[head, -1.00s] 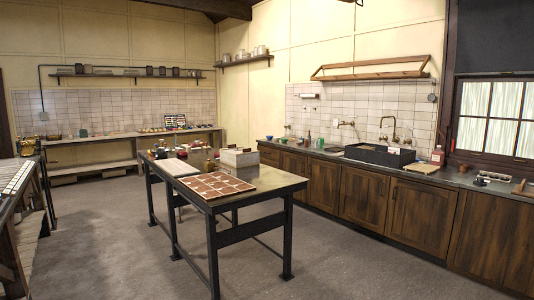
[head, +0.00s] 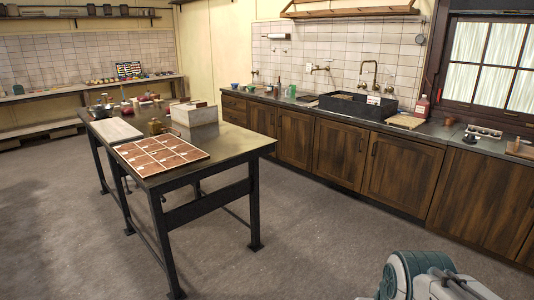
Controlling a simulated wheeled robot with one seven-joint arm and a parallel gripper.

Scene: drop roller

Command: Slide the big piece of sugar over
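No piece of sugar can be made out for certain at this distance. A pale flat slab (head: 115,132) lies on the left side of the dark work table (head: 228,152); I cannot tell whether it is sugar. A brown sectioned tray (head: 160,155) with pale dividers lies at the table's near end. A light grey box (head: 195,120) stands behind it. A part of my arm, teal and white, shows at the bottom right. My gripper's fingers are not in view.
Small brass and red items (head: 145,100) stand at the table's far end. A wooden counter (head: 330,150) with a black sink (head: 355,105) runs along the right wall. A shelf bench (head: 90,92) is at the back left. The grey floor between is clear.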

